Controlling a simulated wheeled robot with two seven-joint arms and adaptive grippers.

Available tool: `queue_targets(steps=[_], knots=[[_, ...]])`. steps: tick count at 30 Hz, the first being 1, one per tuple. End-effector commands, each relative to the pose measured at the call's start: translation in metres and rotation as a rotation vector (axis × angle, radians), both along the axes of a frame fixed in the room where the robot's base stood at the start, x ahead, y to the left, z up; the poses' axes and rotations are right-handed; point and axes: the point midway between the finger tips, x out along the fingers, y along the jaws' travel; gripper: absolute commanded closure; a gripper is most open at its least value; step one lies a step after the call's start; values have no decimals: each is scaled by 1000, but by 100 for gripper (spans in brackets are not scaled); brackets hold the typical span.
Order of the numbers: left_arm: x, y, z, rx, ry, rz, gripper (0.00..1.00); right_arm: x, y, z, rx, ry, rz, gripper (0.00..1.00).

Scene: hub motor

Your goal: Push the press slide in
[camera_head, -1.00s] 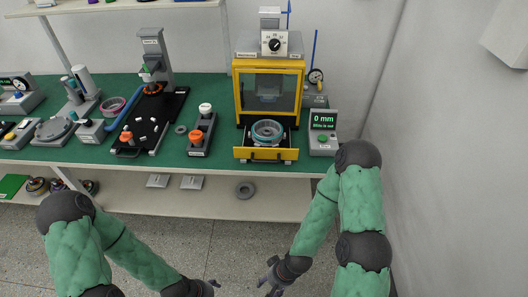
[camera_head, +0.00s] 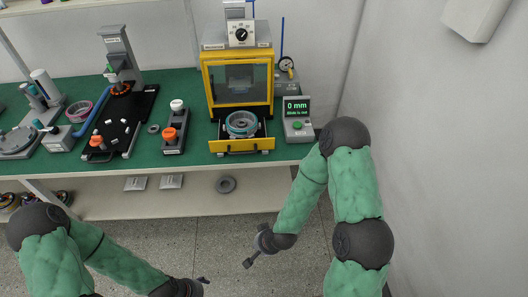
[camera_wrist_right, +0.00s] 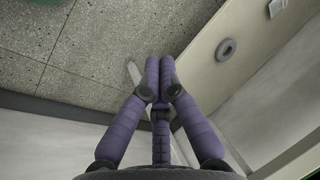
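The yellow press (camera_head: 238,85) stands on the green bench top. Its slide (camera_head: 250,146), a yellow tray with a dark handle, sticks out at the front below the window. A round grey and teal motor part (camera_head: 241,123) sits on the slide. My right gripper (camera_head: 250,262) is in front of and below the bench, apart from the slide. In the right wrist view its fingers (camera_wrist_right: 160,72) are together with nothing visible between them. My left gripper (camera_head: 203,283) is low at the bottom edge, far from the press; its fingers are too small to judge.
A display (camera_head: 297,118) reading 0 mm stands right of the press. A stand with orange and white knobs (camera_head: 175,130) and a black fixture (camera_head: 120,125) stand to the left. A grey ring (camera_head: 226,184) lies on the lower shelf (camera_head: 200,200). The floor before the bench is clear.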

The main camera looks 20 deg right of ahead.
Motion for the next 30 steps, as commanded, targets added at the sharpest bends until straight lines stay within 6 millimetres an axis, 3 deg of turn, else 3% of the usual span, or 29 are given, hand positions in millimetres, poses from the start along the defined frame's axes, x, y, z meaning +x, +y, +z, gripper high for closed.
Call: queue_targets(steps=[6,15,21,30], knots=[[0,0,-3,0,0,0,33,47,-19,41,15,-159,-241,100],[0,0,-7,0,0,0,33,93,-43,103,102,-381,-562,100],[0,0,-10,0,0,0,33,112,-59,146,200,-534,-763,100],[0,0,-13,0,0,0,33,125,-81,203,390,-745,-1025,100]])
